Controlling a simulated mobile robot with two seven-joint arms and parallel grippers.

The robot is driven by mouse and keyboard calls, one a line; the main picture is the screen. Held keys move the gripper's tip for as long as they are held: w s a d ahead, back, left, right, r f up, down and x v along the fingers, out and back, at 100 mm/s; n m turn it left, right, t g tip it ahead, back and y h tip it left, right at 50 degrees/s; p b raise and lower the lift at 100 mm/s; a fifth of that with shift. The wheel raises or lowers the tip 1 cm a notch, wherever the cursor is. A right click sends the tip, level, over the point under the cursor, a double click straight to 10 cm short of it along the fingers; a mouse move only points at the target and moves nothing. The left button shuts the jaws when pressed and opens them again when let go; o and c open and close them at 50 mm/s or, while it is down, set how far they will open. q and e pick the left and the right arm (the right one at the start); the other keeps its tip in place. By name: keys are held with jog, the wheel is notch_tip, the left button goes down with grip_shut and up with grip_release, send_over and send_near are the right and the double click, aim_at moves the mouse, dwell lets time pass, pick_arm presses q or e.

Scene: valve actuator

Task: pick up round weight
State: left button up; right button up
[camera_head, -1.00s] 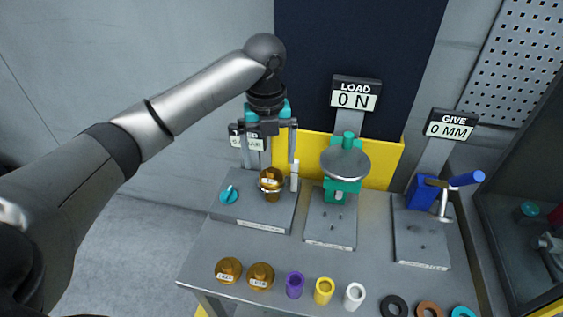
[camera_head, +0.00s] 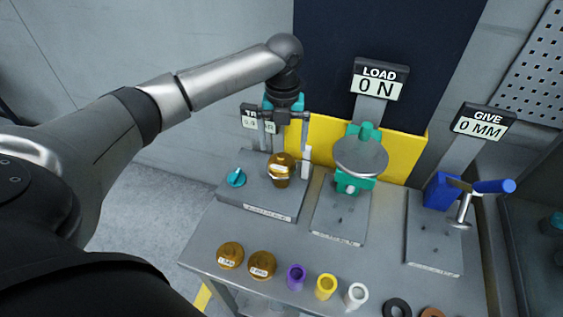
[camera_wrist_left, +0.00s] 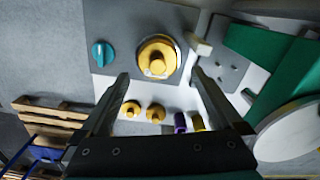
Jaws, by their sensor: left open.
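A round brass weight (camera_head: 281,169) stands on the left grey station of the bench. It also shows from above in the left wrist view (camera_wrist_left: 158,57), as a stepped disc with a knob. Two more round brass weights, one at the left (camera_head: 230,255) and one beside it (camera_head: 262,265), stand on the bench's front edge. My left gripper (camera_head: 284,146) is open and empty, pointing down over the weight on the station. In the left wrist view the weight lies just beyond the fingertips (camera_wrist_left: 160,75), roughly between them. My right gripper is not in view.
A teal knob (camera_head: 236,177) is left of the weight and a white post (camera_head: 306,162) close to its right. A green press with a round plate (camera_head: 361,157) stands further right. Purple (camera_head: 296,278), yellow (camera_head: 326,287) and white (camera_head: 356,295) sleeves line the front.

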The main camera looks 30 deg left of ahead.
aim_at(281, 155)
pick_arm(q)
jog(key=f, duration=0.5)
jog(key=shift+a+f, duration=0.1)
jog(key=shift+a, duration=0.1)
jog(key=shift+c, duration=0.2)
jog(key=c, duration=1.4)
notch_tip(281, 155, up, 20)
jog(key=shift+d+r+p, duration=0.1)
jog(key=shift+p, duration=0.3)
